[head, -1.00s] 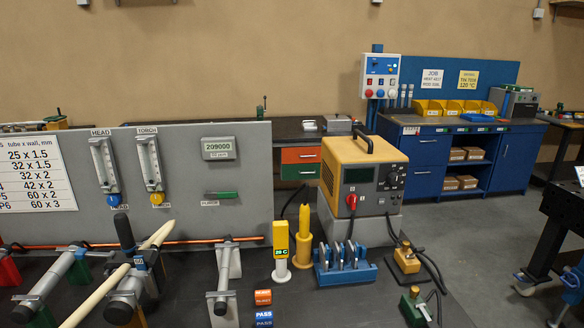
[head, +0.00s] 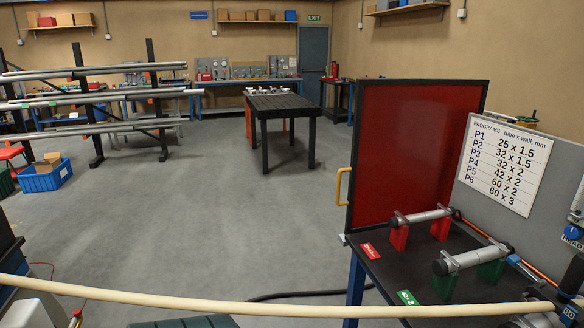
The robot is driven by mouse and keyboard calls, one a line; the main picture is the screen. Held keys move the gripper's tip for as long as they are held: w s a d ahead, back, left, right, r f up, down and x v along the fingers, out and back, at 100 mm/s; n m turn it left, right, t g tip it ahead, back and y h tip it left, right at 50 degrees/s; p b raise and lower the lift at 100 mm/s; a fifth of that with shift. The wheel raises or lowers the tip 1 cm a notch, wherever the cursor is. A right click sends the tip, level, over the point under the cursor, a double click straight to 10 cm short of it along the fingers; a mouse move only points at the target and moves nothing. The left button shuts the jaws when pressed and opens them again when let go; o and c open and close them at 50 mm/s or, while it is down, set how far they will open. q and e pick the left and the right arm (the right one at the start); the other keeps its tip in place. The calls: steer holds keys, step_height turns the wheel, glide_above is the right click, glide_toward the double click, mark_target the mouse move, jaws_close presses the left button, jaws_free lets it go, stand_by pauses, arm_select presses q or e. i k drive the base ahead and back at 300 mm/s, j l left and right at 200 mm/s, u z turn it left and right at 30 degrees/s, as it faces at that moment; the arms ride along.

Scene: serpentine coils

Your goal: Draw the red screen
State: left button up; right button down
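The red screen (head: 405,145) is a dark red panel in a black frame. It stands upright at the left end of the dark workbench (head: 392,272), in the right half of the head view. A yellow handle (head: 343,186) sticks out from its left edge. Neither of my grippers is in view.
A long cream tube (head: 240,305) crosses the bottom of the view. Clamped tubes (head: 473,258) lie on the bench beside a grey panel with a programs chart (head: 502,163). Open grey floor (head: 220,215) lies left of the screen. A tube rack (head: 100,100) and blue crate (head: 45,176) stand far left.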

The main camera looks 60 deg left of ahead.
mark_target(408, 135)
steer(key=u, duration=1.7)
